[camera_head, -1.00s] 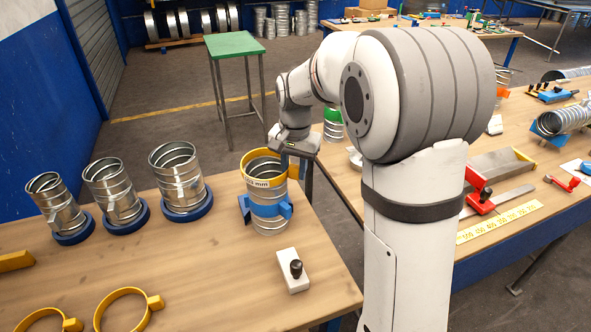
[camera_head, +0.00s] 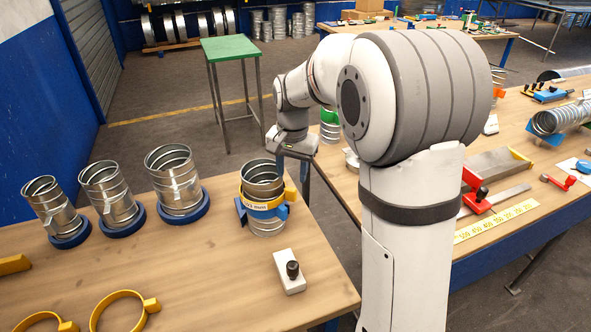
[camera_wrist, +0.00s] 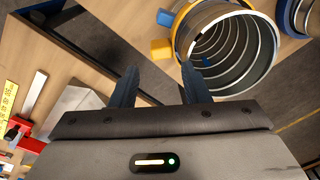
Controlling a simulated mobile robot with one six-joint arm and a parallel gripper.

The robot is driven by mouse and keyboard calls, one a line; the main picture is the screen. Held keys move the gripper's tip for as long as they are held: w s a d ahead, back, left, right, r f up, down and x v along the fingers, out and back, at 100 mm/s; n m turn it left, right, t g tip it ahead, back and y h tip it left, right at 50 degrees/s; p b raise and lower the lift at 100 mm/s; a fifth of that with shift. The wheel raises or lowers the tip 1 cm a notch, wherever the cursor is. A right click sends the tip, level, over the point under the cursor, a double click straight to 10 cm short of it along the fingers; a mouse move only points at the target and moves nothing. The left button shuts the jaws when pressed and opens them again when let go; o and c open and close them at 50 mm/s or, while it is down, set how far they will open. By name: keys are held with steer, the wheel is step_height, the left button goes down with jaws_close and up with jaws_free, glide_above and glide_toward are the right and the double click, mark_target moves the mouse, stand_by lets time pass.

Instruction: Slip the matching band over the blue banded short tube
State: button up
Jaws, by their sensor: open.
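The blue banded short tube (camera_head: 262,174) stands upright near the table's right end, with a blue band (camera_head: 266,222) around its middle. A yellow band (camera_head: 261,204) with a label is around the tube, just above the blue one, its lug (camera_head: 291,193) at the right. In the wrist view the yellow band's lug (camera_wrist: 160,49) shows beside the open mouth of the tube (camera_wrist: 235,55). My gripper (camera_wrist: 160,85) is open and empty. Its fingers are close to the lug but apart from it.
Three tubes on blue bases (camera_head: 182,205) stand to the left. Two loose yellow bands (camera_head: 122,296) lie at the front left. A white block with a black knob (camera_head: 290,276) lies in front of the tube. A second bench (camera_head: 520,160) stands at right.

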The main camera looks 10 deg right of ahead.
steer(key=f, duration=0.1)
steer(key=s+f, duration=0.1)
steer(key=f, duration=0.1)
steer(key=shift+a+g, duration=0.1)
steer(key=shift+g, duration=0.3)
steer(key=r, duration=0.3)
steer(key=w+r+b, duration=0.1)
steer(key=r, duration=0.1)
steer(key=shift+a+r, duration=0.15)
steer(key=shift+r, duration=0.25)
steer(key=shift+t, duration=0.4)
steer(key=r, duration=0.5)
steer(key=shift+s+d, duration=0.25)
steer(key=shift+d, duration=0.1)
steer(key=s+d+f+n+t, duration=0.1)
steer(key=s+d+f+n, duration=0.1)
steer(key=s, duration=0.9)
steer(key=s+d+f+n+t, duration=0.1)
steer(key=s+f+n, duration=0.3)
steer(key=s, duration=0.8)
steer(key=shift+d+f, duration=0.35)
steer(key=shift+d, duration=0.25)
